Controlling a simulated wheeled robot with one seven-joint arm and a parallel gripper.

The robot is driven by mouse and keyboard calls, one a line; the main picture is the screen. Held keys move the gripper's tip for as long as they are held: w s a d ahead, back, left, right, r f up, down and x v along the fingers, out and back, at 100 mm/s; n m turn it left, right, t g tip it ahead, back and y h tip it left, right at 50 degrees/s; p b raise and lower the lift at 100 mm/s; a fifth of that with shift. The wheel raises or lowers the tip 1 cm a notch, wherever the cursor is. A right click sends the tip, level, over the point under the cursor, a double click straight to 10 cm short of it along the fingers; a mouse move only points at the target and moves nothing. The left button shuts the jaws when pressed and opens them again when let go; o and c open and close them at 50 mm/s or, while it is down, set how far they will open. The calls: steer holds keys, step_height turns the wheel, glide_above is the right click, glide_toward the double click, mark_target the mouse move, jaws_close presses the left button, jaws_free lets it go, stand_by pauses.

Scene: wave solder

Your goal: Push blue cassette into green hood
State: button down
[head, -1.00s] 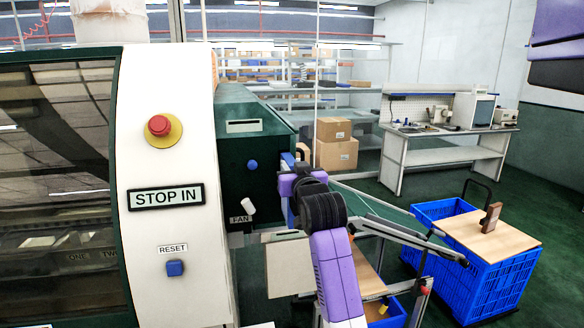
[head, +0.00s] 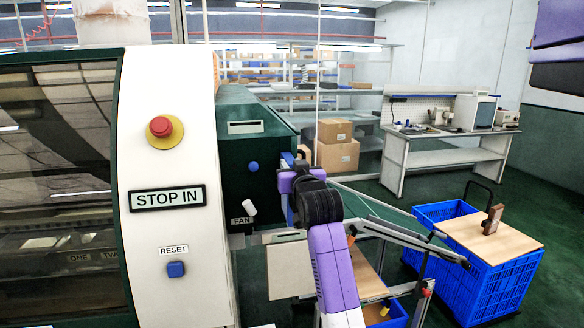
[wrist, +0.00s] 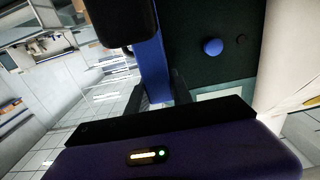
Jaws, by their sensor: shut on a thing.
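The green hood (head: 238,150) stands behind the white machine panel, with a blue round knob and a white FAN switch on its face. The blue cassette (head: 288,159) shows as a small blue edge by the hood's right side, mostly hidden behind my purple and black wrist. In the wrist view the cassette (wrist: 151,68) is a blue bar running up between my fingers, beside the dark green hood face (wrist: 220,65). My gripper (wrist: 160,90) is shut on the cassette. How far the cassette sits in the hood is hidden.
The white panel carries a red stop button (head: 165,129) and a blue reset button (head: 176,269). A metal-framed stand (head: 395,235) is right of my arm. Blue crates (head: 500,285) with a wooden board stand further right. A workbench (head: 440,155) is behind.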

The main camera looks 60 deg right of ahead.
steer(key=shift+b+x, duration=0.3)
steer(key=shift+x, duration=2.1)
steer(key=c, duration=1.1)
jaws_free()
steer(key=shift+o, duration=0.2)
steer(key=shift+b+v, duration=0.85)
steer(key=shift+v, duration=3.05)
